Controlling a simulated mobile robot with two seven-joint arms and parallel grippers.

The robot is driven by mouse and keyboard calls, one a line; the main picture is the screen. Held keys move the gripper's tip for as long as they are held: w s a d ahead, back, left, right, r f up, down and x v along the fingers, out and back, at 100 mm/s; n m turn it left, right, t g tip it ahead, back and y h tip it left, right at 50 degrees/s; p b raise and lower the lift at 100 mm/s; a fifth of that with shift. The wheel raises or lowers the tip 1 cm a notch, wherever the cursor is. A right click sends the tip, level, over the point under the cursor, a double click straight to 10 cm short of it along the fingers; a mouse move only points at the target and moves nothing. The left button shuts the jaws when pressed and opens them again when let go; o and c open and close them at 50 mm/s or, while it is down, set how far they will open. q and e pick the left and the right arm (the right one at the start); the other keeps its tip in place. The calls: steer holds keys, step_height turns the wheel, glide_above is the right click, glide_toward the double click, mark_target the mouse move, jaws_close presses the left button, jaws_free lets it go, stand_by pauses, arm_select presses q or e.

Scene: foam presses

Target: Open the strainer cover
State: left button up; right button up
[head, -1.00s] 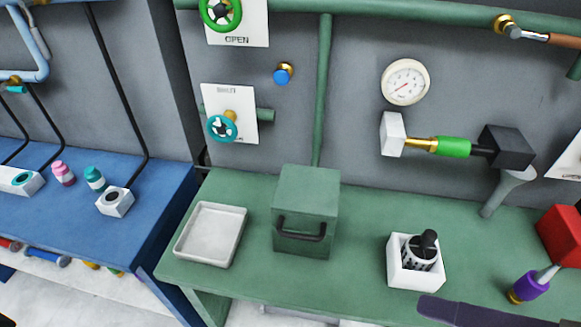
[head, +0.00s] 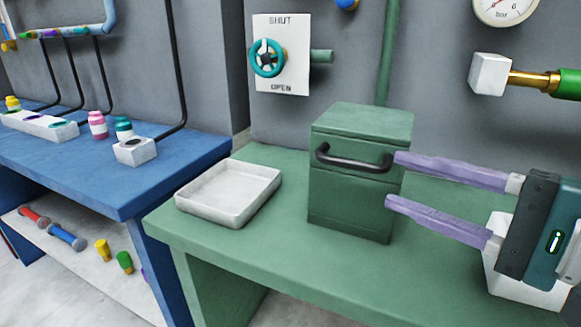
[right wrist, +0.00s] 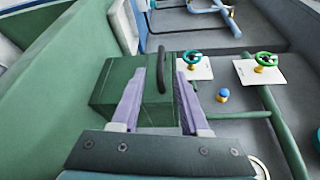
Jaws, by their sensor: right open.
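The strainer is a green box (head: 349,205) on the green bench. Its cover (head: 362,120) lies closed on top, with a black bar handle (head: 353,163) across the front. My right gripper (head: 393,179) comes in from the right, open. Its two purple fingers are apart, with tips at the right side of the box, near the handle's right end. In the right wrist view the handle (right wrist: 160,68) stands between the open fingers (right wrist: 158,82) and nothing is gripped. Whether a fingertip touches the box I cannot tell. My left gripper is not in view.
A white tray (head: 229,193) lies left of the box. A white holder (head: 527,288) stands behind my right gripper, mostly hidden. A teal valve wheel (head: 267,58) and a green pipe (head: 388,50) are on the wall. A blue bench (head: 90,170) is at left.

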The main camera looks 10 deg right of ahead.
mark_target(358, 168)
steer(key=x, duration=0.8)
steer(key=shift+w+a, duration=0.25)
steer(key=shift+w, duration=0.05)
jaws_close()
stand_by(1.0)
